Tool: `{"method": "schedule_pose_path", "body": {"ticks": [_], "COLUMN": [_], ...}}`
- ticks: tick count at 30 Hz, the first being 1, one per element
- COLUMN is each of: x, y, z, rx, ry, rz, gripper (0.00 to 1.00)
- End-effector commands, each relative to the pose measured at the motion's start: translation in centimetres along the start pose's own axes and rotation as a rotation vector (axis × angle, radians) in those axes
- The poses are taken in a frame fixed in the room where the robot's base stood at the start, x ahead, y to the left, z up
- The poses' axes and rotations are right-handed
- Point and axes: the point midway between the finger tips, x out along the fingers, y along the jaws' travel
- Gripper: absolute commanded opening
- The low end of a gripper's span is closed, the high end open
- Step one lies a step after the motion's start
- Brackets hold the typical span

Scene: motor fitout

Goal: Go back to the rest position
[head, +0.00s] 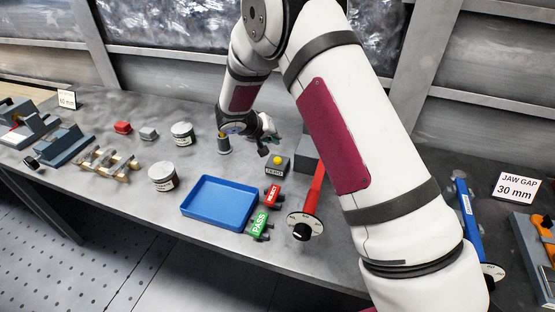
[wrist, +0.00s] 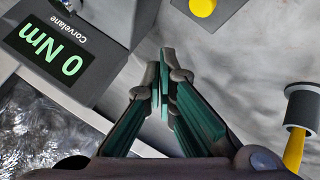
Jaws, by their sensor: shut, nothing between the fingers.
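My gripper (wrist: 164,65) is shut and empty in the wrist view, its green-padded fingers meeting above the grey bench. In the head view my gripper (head: 274,137) hangs low over the bench, partly hidden by my own arm. It is close to a small box with a yellow button (head: 277,163). The yellow button (wrist: 203,7) also shows at the top of the wrist view. A torque display reading 0 Nm (wrist: 50,42) stands at the left of the wrist view. A dark cup holding a yellow-handled item (wrist: 301,105) is at the right.
A blue tray (head: 219,183) lies near the bench's front edge, with red REJECT (head: 272,194) and green PASS (head: 260,222) stamps beside it. A red-handled dial tool (head: 318,190) is close to my arm. Round tins (head: 163,178) and metal fixtures (head: 60,146) are to the left.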

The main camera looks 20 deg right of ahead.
Motion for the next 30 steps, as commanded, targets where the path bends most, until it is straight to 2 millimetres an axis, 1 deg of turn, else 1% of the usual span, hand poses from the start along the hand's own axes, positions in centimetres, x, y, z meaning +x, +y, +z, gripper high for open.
{"method": "schedule_pose_path", "body": {"ticks": [9, 11, 13, 14, 17, 18, 21, 23, 24, 26, 30], "x": [-0.1, -0.4, -1.3, -1.8, -4.3, -5.5, -8.5, -10.2, -11.4, -13.1, -17.0], "y": [0.1, 0.5, 1.7, 2.3, 5.4, 6.8, 10.2, 12.1, 13.4, 15.1, 18.5], "z": [0.0, -0.2, -0.6, -0.7, -1.2, -1.3, -1.0, -0.6, -0.2, 0.5, 2.6], "rx": [0.001, 0.003, 0.008, 0.01, 0.019, 0.023, 0.032, 0.035, 0.039, 0.043, 0.051], "ry": [-0.001, -0.003, -0.009, -0.015, -0.039, -0.052, -0.085, -0.105, -0.117, -0.135, -0.169], "rz": [0.0, 0.001, 0.003, 0.004, 0.005, 0.004, -0.008, -0.019, -0.028, -0.044, -0.094], "gripper": [0.0, 0.0, 0.0, 0.0, 0.0, 0.0, 0.0, 0.0, 0.0, 0.0, 0.0]}}
